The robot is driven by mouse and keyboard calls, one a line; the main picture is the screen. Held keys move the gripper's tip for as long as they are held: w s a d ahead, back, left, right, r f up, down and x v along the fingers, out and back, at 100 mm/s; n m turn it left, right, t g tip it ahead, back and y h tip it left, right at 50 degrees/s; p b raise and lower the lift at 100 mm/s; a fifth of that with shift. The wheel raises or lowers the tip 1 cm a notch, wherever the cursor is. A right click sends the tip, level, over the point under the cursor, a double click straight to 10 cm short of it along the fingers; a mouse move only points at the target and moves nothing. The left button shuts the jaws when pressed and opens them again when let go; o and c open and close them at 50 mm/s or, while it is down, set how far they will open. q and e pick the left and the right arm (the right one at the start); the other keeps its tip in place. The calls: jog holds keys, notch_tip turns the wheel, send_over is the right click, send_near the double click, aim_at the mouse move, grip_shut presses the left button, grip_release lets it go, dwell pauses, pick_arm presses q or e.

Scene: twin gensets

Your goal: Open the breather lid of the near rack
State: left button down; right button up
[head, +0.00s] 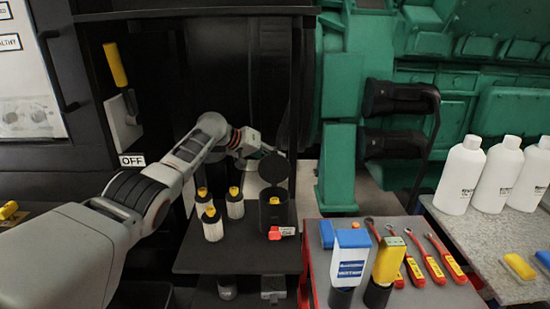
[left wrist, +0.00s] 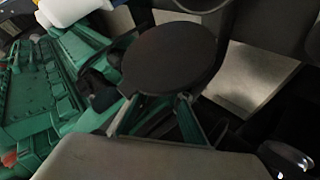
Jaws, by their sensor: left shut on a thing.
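The near rack (head: 236,260) is a dark shelf below my left forearm. A black canister (head: 275,212) stands at its right end, with a red and white tag on its front. Its round dark breather lid (head: 274,169) stands raised and steeply tilted above the canister's rear rim. My left gripper (head: 258,153) is at the upper edge of the lid and shut on it; the fingers are partly hidden in the head view. In the left wrist view the lid (left wrist: 168,56) is a large dark disc at the fingertips. My right gripper is not in view.
Several white filters with yellow caps (head: 213,225) stand left of the canister. A red-edged cart (head: 425,291) with wrenches and blue and yellow items is to the right. White bottles (head: 461,175) stand on a grey bench. A green engine (head: 340,165) is behind.

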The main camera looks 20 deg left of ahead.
pick_arm(q)
jog(key=shift+s+a+f, duration=0.1)
jog(key=shift+s+f, duration=0.05)
jog(key=shift+f, duration=0.4)
jog(key=shift+s+a+f, duration=0.1)
jog(key=shift+f, duration=0.4)
jog(key=c, duration=2.1)
grip_release()
jog(key=shift+o, duration=1.1)
jog(key=shift+a, duration=0.15)
jog(key=shift+w+d, duration=0.1)
jog(key=shift+d, duration=0.2)
jog(key=shift+a+r+p, duration=0.35)
jog(key=shift+r+p, duration=0.3)
jog(key=shift+p, duration=0.2)
jog(key=s+a+r+p, duration=0.1)
jog(key=a+r+p, duration=0.2)
jog(key=a+r, duration=0.2)
jog(key=shift+s+a+r+p, duration=0.15)
jog(key=shift+s+r+p, duration=0.15)
jog(key=shift+s+p, duration=0.1)
